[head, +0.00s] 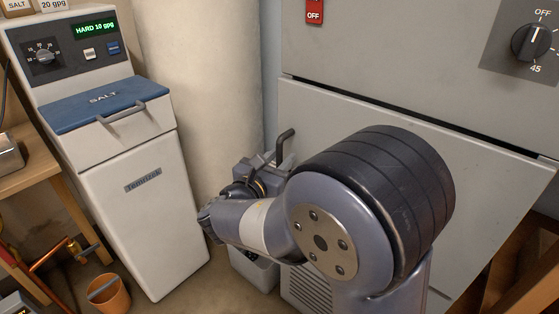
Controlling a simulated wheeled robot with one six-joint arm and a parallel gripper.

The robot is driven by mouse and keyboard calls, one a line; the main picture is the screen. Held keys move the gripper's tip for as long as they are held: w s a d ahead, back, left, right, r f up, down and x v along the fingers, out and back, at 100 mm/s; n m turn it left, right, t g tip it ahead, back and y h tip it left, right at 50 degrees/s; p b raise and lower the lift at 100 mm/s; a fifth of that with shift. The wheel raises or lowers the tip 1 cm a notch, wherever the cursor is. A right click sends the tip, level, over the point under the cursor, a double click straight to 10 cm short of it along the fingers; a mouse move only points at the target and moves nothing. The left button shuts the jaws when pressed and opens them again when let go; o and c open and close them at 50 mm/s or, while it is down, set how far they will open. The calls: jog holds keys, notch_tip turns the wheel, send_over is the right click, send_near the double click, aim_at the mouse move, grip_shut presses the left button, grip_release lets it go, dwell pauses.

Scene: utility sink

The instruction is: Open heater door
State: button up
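The heater is a large grey cabinet on the right, with its lower front door (345,115) below a dark horizontal seam. The door looks shut. A dark bar handle (286,140) stands out near the door's left edge, its lower part hidden. My gripper (258,163) is beside the handle at the door's left side. My arm's large dark joint covers much of the door and part of my wrist. The fingers are too small and overlapped to tell whether they touch the handle or are open.
A water softener (135,195) with a blue salt lid (105,103) stands at left. A pale column (205,80) rises behind my gripper. The heater's dial (532,42) is at upper right. An orange bucket (110,296) and a wooden bench (28,168) are at left.

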jog(key=shift+w, duration=0.1)
grip_shut()
dwell(0.3)
